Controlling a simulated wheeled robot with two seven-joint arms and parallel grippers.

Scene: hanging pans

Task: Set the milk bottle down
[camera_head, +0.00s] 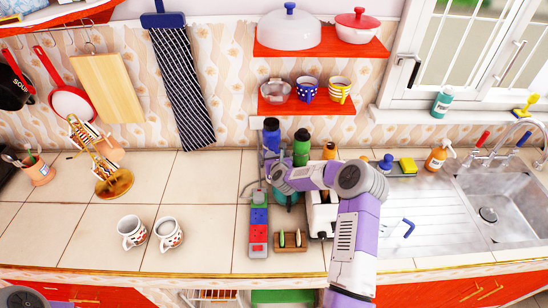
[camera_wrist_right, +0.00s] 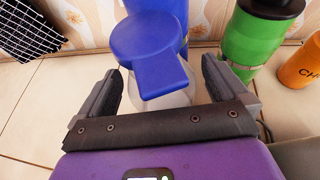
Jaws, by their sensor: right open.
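A clear bottle or jug with a blue lid, which looks like the milk bottle (camera_wrist_right: 150,62), shows in the right wrist view. Its lid points toward the camera and its see-through body (camera_wrist_right: 168,98) lies between my right gripper's (camera_wrist_right: 165,85) two fingers. The fingers are open, with a gap visible beside the body. Its base is hidden by the gripper's palm, so I cannot see its contact with the counter. In the head view my right gripper (camera_head: 277,178) is at the back of the counter, by the tall bottles, and mostly hides the bottle. My left gripper is not in view.
A tall blue bottle (camera_head: 271,134) and a green bottle (camera_head: 302,148) stand close to the gripper. An orange container (camera_wrist_right: 302,62) is further right. A colored power strip (camera_head: 258,222) and a toaster (camera_head: 318,218) are in front. Two mugs (camera_head: 168,233) stand left; tiles between are clear.

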